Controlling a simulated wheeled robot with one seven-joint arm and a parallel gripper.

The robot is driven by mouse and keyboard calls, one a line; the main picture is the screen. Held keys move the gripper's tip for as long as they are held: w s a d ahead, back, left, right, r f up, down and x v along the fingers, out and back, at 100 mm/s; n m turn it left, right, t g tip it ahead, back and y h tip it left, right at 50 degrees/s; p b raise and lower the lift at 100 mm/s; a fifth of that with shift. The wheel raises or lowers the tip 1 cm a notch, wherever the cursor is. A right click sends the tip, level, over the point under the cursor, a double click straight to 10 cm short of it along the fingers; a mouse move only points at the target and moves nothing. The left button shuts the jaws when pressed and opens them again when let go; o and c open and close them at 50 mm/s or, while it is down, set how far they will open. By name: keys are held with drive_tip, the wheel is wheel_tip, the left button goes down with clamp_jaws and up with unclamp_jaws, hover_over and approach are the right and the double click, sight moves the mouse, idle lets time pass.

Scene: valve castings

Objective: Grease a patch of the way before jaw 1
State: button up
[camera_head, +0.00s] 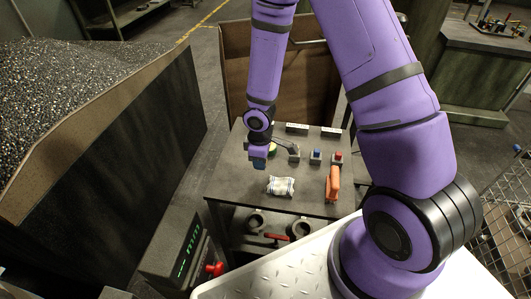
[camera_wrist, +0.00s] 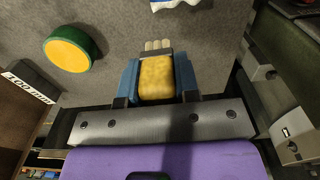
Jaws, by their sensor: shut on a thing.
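My gripper (camera_wrist: 158,75) has blue fingers shut on a yellow block-like tool (camera_wrist: 157,78). Several pale bristle-like stubs stick out from the tool's far end. In the head view my gripper (camera_head: 258,163) is above the left part of the grey bench top (camera_head: 235,180), and the tool cannot be made out there. A round green tin with yellow contents (camera_wrist: 68,53) lies left of my gripper in the wrist view; part of it shows in the head view (camera_head: 272,149). I cannot tell which part is the way or jaw 1.
A white patterned cloth (camera_head: 281,186) and an orange tool (camera_head: 332,184) lie on the bench. Blue (camera_head: 316,156) and red (camera_head: 338,157) knobbed blocks stand behind. A block marked 100 mm (camera_wrist: 30,88) is near the tin. A bin of dark granules (camera_head: 150,125) stands left.

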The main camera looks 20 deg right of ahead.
drive_tip(key=w+d+r+m, duration=0.5)
drive_tip(key=w+d+m, duration=0.3)
drive_tip(key=w+m, duration=0.15)
drive_tip(key=shift+n, duration=0.25)
drive_tip(key=shift+w+a+f, duration=0.1)
drive_tip(key=shift+w+f, duration=0.05)
drive_tip(key=shift+f, duration=1.4)
drive_tip(key=shift+w+a+f, duration=0.1)
drive_tip(key=shift+w+f, duration=0.05)
drive_tip(key=shift+f, duration=1.4)
drive_tip(key=shift+f, duration=0.6)
wheel_tip(320, 180, up, 7)
idle(0.4)
idle(0.5)
drive_tip(key=shift+w+a+f+m, duration=0.2)
drive_tip(key=shift+a+f+m, duration=0.1)
drive_tip(key=shift+f+m, duration=0.15)
drive_tip(key=shift+w+a+f+m, duration=0.15)
drive_tip(key=shift+a+f+m, duration=0.1)
drive_tip(key=shift+f+m, duration=0.2)
